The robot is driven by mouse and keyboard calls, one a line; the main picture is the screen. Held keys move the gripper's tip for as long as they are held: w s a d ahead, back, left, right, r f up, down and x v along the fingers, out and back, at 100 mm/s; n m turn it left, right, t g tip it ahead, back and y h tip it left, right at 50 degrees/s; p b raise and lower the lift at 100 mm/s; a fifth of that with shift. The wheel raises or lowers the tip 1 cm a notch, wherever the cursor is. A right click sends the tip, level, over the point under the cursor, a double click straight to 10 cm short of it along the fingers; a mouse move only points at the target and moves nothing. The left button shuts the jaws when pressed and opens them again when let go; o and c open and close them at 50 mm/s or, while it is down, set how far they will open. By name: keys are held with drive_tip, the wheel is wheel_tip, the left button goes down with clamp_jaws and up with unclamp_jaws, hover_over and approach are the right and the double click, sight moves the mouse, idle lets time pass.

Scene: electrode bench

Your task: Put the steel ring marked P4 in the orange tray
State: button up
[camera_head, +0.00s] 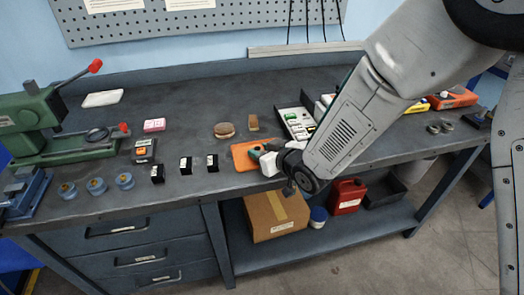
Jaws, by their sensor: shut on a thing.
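The orange tray (241,158) lies flat near the front edge of the bench, left of my arm. My gripper (262,156) is over the right part of the tray and hides some of it. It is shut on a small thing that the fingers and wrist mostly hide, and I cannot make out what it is. Small steel rings (446,126) stand at the right end of the bench, beyond my arm. No P4 marking is readable on them from here.
Black blocks (185,165) and blue round pieces (96,186) stand to the left along the front. A green press (45,125) stands at far left. A partitioned rack (299,122) is behind my wrist. The bench's centre back is clear.

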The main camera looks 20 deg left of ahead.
drive_tip(key=shift+f, duration=0.15)
drive_tip(key=o, duration=1.1)
drive_tip(key=shift+o, duration=0.2)
drive_tip(key=shift+d+r, duration=0.1)
drive_tip(key=shift+r, duration=0.1)
drive_tip(key=v, duration=1.2)
